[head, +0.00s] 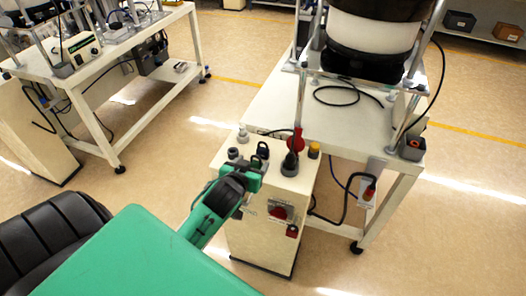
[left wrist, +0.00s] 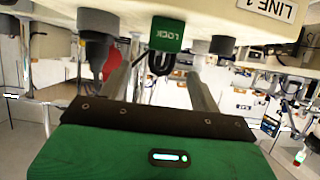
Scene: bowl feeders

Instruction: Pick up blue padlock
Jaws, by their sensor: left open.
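A small dark blue piece with a loop, which looks like the blue padlock (head: 263,150), stands on top of the cream cabinet, near its back left. My left gripper (head: 250,178) is at the cabinet's upper left edge, just in front of that piece. In the left wrist view its two grey fingers (left wrist: 158,72) are apart, with nothing clamped between them. A green padlock marked LOCK (left wrist: 167,34), with a dark shackle, shows beyond and between the fingers. I cannot make out a blue padlock in the wrist view. My right gripper is not in view.
The cream cabinet (head: 262,232) also bears a red piece (head: 298,139), a yellow-topped knob (head: 314,150) and several dark or grey pieces. A red switch (head: 279,212) is on its front. The white feeder table (head: 262,108) adjoins it behind. Open floor lies left of the cabinet.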

